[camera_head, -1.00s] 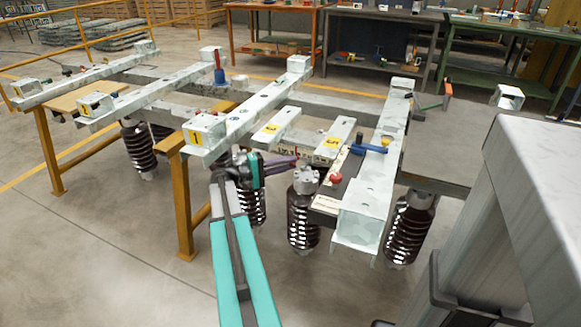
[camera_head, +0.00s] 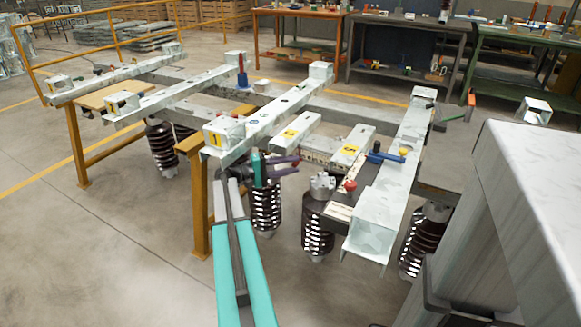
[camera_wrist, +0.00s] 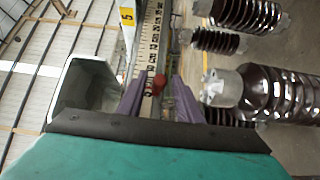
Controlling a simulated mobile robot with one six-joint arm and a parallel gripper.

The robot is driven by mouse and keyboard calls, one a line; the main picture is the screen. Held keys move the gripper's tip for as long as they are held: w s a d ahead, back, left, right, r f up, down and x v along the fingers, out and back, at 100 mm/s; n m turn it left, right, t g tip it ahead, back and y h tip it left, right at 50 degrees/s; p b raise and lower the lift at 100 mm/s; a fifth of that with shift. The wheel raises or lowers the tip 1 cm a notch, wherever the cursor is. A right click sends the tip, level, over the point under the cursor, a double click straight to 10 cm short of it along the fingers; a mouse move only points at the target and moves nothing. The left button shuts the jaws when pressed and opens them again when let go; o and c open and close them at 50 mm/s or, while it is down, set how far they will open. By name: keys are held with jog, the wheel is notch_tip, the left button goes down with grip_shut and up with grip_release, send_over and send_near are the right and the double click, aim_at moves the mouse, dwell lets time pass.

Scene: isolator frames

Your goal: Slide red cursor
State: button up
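The red cursor (camera_head: 350,185) is a small red knob on a dark bar beside the pale right-hand beam. In the wrist view the red cursor (camera_wrist: 157,84) appears between my fingers, beyond their tips, beside a white scale strip with dark marks (camera_wrist: 150,38). My gripper (camera_head: 297,165) has purple fingers and is to the left of the cursor in the head view, apart from it. In the wrist view my gripper (camera_wrist: 158,88) is open, with nothing held between the fingers.
A ribbed dark insulator (camera_head: 318,230) with a grey metal cap stands close below and right of my gripper. The pale right-hand beam (camera_head: 385,205) carries a blue handle (camera_head: 385,157). A beam marked 1 (camera_head: 225,133) lies just above my gripper. Yellow labelled blocks (camera_head: 350,148) are nearby.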

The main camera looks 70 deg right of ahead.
jog(key=shift+d, duration=0.1)
dwell(0.3)
jog(key=p+v, duration=0.1)
jog(key=v, duration=1.2)
jog(key=shift+w+a, duration=0.2)
jog(key=shift+w, duration=0.1)
jog(key=shift+a+f+n+t+h+b, duration=0.5)
jog(key=shift+a+f+t+h+b, duration=0.4)
jog(key=shift+a+f+t+b, duration=1.9)
jog(key=s+d+r+m+t+h+b, duration=0.1)
jog(key=s+r+m, duration=0.1)
jog(key=s+r, duration=0.3)
notch_tip(320, 180, up, 4)
jog(key=shift+s+d+r+m+t, duration=0.1)
jog(key=shift+s+d+m+t, duration=0.2)
jog(key=shift+t, duration=0.1)
